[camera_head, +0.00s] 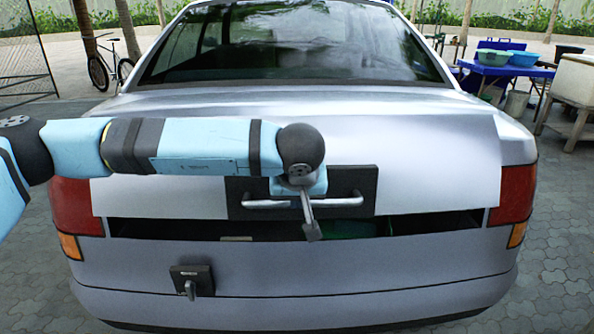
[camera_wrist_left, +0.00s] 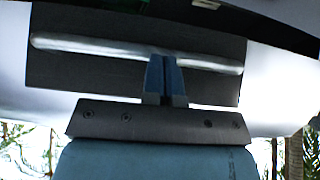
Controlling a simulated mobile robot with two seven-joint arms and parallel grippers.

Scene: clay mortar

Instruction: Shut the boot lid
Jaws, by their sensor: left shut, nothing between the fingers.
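The silver boot lid (camera_head: 430,150) of the car is nearly down. A dark gap (camera_head: 170,228) shows between its lower edge and the rear panel. A black plate with a metal bar handle (camera_head: 262,204) sits at the middle of the lid. My left gripper (camera_head: 312,230) is shut and empty, pointing down in front of the handle, with its tips at the gap. In the left wrist view the closed fingers (camera_wrist_left: 164,75) overlap the handle bar (camera_wrist_left: 95,46); whether they touch it I cannot tell. My right gripper is not in view.
A small black plate with a metal knob (camera_head: 190,282) sits on the lower left rear panel. Something green (camera_head: 350,230) shows inside the gap. A blue table with basins (camera_head: 495,68) stands far right, and a bicycle (camera_head: 108,66) far left. Paving beside the car is clear.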

